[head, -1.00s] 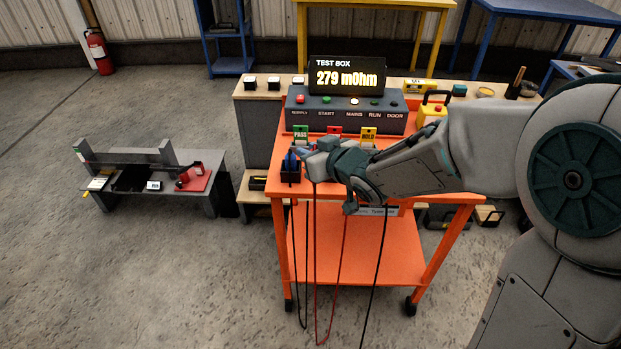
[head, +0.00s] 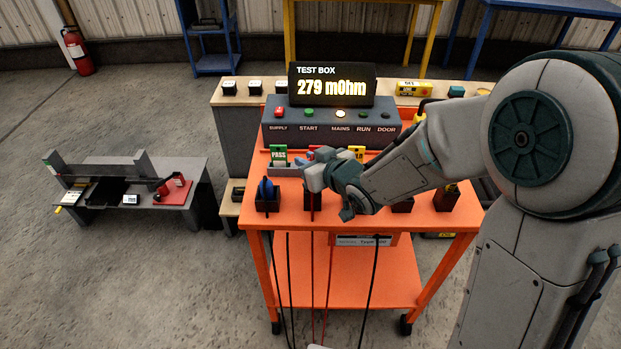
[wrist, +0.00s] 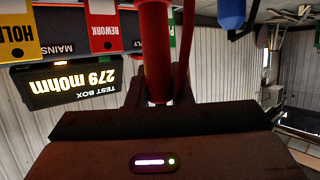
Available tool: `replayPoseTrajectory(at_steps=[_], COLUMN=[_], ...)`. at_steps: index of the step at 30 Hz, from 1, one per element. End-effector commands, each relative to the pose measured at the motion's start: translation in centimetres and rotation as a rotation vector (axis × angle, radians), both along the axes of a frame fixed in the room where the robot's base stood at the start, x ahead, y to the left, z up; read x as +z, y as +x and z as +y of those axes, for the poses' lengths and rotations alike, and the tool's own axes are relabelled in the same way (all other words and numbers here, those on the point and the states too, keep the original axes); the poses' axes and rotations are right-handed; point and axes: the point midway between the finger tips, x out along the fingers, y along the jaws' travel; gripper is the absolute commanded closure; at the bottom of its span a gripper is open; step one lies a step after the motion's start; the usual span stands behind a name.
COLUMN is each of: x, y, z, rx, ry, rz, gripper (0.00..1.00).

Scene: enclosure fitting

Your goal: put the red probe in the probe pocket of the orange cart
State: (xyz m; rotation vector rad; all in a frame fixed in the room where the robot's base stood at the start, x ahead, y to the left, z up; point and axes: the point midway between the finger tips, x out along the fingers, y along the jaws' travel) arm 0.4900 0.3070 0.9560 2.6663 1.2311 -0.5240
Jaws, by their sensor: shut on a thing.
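My gripper (head: 312,178) is over the left front of the orange cart (head: 345,222). In the wrist view my gripper (wrist: 156,98) is shut on the red probe (wrist: 155,48), whose shaft stands between the jaws. In the head view a red length of the probe (head: 312,203) shows below the gripper. It is in front of or at a dark pocket on the cart top; I cannot tell whether its tip is inside. A blue probe (head: 266,187) stands in a separate dark pocket (head: 267,204) to the left. It also shows at the top of the wrist view (wrist: 232,14).
The test box (head: 330,130) reads 279 mOhm at the cart's back. Green PASS (head: 279,154) and yellow HOLD tags stand before it. More dark holders are at the right of the cart top. Leads hang down the front. A grey bench (head: 180,180) stands left.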

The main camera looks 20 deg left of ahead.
Motion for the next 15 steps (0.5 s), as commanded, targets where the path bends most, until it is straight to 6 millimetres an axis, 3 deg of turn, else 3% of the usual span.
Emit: replayPoseTrajectory(at_steps=[11, 15], x=[-4.0, -4.2], y=[0.1, 0.1], z=[-0.1, -0.2], rx=[-0.002, -0.005], ry=[-0.001, 0.002], rz=[0.002, -0.003], gripper=[1.0, 1.0])
